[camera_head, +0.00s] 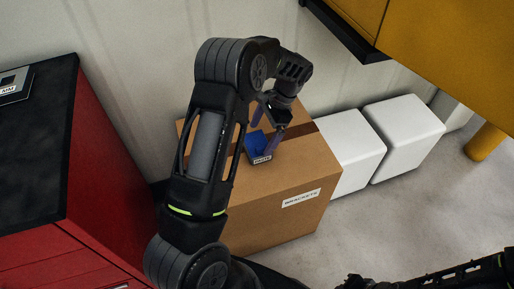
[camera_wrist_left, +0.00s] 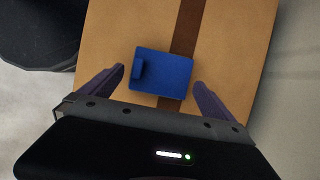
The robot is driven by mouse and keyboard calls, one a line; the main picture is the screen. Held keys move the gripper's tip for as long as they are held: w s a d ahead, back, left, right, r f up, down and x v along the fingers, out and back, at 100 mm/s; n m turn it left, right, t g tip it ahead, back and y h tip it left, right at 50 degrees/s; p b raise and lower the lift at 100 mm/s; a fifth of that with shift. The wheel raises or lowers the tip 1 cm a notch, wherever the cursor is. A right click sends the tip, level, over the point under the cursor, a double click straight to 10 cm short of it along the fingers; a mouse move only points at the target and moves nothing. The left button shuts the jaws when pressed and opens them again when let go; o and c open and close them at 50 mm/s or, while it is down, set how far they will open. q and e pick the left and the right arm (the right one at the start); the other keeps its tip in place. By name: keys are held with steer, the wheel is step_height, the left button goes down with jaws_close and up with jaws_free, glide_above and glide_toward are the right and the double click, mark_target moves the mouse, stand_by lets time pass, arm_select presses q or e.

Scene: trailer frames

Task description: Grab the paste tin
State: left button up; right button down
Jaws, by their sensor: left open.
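The paste tin appears to be the small blue item (camera_head: 259,146) with a white label on its front, on top of a cardboard box (camera_head: 300,168). In the left wrist view the blue item (camera_wrist_left: 161,73) looks like a flat rectangle with a small raised part at its left. My left gripper (camera_head: 268,133) is open just above it. In the wrist view its two fingers (camera_wrist_left: 158,85) stand apart, one to each side of the blue item, with gaps between. The fingers partly hide the item in the head view. My right gripper cannot be made out.
The box carries a "BRACKETS" label and brown tape. Two white blocks (camera_head: 404,137) stand right of it. A red cabinet (camera_head: 98,165) with a black top is at the left. A yellow structure (camera_head: 440,45) hangs over the upper right. Grey floor is open at the right.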

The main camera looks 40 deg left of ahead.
mark_target(257, 143)
arm_select(q)
steer(key=x, duration=0.4)
steer(key=shift+s+a+f, duration=0.1)
steer(key=shift+a+f, duration=0.05)
steer(key=shift+f, duration=0.25)
steer(key=c, duration=1.5)
steer(key=shift+r, duration=0.1)
step_height(257, 143, up, 10)
steer(key=shift+f+p, duration=0.1)
steer(key=shift+p, duration=0.25)
